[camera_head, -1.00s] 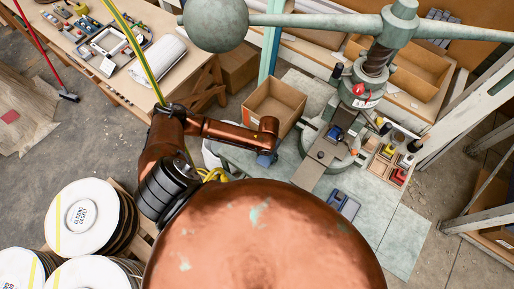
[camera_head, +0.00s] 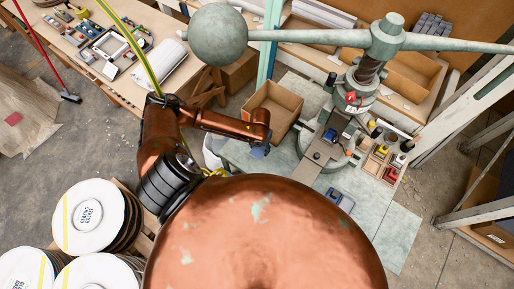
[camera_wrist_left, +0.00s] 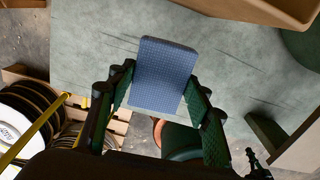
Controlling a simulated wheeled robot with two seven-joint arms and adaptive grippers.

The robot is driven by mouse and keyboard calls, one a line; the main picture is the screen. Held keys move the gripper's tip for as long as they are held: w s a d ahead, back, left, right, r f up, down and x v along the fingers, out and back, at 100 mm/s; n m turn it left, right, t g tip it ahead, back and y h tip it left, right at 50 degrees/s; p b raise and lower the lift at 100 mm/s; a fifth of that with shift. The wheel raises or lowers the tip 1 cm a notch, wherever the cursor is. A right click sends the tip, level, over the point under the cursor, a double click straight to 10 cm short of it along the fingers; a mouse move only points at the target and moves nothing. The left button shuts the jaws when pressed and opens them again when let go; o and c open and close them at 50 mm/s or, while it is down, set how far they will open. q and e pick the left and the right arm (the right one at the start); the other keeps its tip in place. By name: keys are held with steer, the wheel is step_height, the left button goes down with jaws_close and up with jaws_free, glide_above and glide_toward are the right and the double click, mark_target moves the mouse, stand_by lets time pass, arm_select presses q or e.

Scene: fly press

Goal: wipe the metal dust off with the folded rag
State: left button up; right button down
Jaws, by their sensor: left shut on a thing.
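My left gripper (camera_wrist_left: 160,82) is shut on the folded rag (camera_wrist_left: 163,72), a blue, flat block between its two dark green fingers. The rag is over a grey-green table top (camera_wrist_left: 90,45) in the left wrist view; I cannot tell whether it touches. In the head view only a bit of blue rag (camera_head: 258,152) shows under the wrist, left of the fly press (camera_head: 368,72). The press has a grey bed plate (camera_head: 318,158) with a small dark block on it. I cannot make out metal dust. My right gripper is not in view.
An open cardboard box (camera_head: 272,108) stands beside the press. A blue object (camera_head: 340,201) lies on the table's front part. A divided wooden tray (camera_head: 380,163) with small parts is right of the press. The press's long bar and ball (camera_head: 218,35) hang overhead.

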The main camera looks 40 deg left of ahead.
arm_select(q)
steer(key=shift+r+p, duration=1)
steer(key=shift+r, duration=0.25)
